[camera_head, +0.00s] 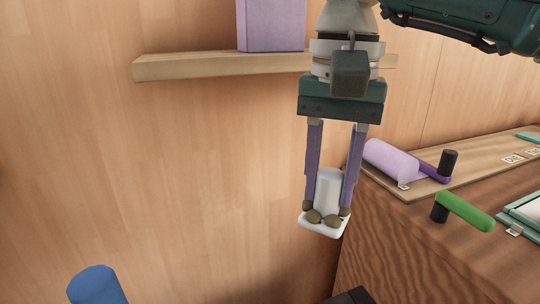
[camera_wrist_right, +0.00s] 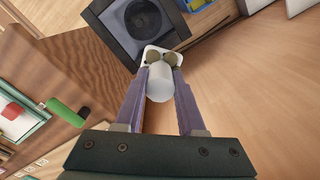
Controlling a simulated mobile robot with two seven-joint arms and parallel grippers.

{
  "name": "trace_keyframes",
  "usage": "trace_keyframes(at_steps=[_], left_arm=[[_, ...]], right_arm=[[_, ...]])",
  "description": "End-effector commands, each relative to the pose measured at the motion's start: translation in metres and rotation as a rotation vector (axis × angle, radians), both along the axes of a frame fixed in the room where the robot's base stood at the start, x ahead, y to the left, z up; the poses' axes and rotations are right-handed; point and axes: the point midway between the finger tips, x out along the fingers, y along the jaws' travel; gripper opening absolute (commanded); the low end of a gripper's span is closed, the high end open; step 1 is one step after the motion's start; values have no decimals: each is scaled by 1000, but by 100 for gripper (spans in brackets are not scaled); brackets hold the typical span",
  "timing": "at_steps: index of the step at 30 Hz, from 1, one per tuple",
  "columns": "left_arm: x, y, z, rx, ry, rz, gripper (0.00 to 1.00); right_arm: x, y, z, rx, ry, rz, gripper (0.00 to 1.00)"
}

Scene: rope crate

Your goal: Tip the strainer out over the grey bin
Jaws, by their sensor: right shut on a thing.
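My right gripper (camera_head: 327,210) points down, its two long purple fingers shut on a white piece (camera_head: 327,190). The piece has an upright cylinder on a small square plate, with brown rounded lumps around the cylinder's foot at the fingertips. I cannot tell for sure that it is the strainer. It also shows in the right wrist view (camera_wrist_right: 159,88), where a dark grey box (camera_wrist_right: 115,45), likely the grey bin, lies beyond it with a round dark thing inside. In the head view only a dark edge (camera_head: 350,297) shows at the bottom. My left gripper is not in view.
A wooden cabinet (camera_head: 385,255) stands to the right, bearing a green-handled thing (camera_head: 465,211) and a lilac roller (camera_head: 391,160) on a board. A wall shelf (camera_head: 200,66) holds a purple box (camera_head: 272,25). A blue cylinder (camera_head: 97,286) stands at lower left.

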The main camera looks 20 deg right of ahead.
Motion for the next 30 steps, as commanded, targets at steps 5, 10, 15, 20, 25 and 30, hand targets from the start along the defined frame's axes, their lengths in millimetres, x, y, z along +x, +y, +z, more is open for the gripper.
trace_keyframes(at_steps=[5,10,15,20,25,30], left_arm=[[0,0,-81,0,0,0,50],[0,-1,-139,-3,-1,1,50],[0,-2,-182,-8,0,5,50],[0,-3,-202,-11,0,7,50],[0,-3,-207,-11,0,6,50],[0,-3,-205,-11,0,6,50]], right_arm=[[3,-3,-103,-1,6,-81,0],[4,-7,-180,-3,9,-157,0],[4,-12,-240,-8,10,-219,0],[3,-15,-270,-10,10,-254,0],[3,-15,-278,-11,10,-268,0],[3,-16,-277,-11,9,-268,0]])
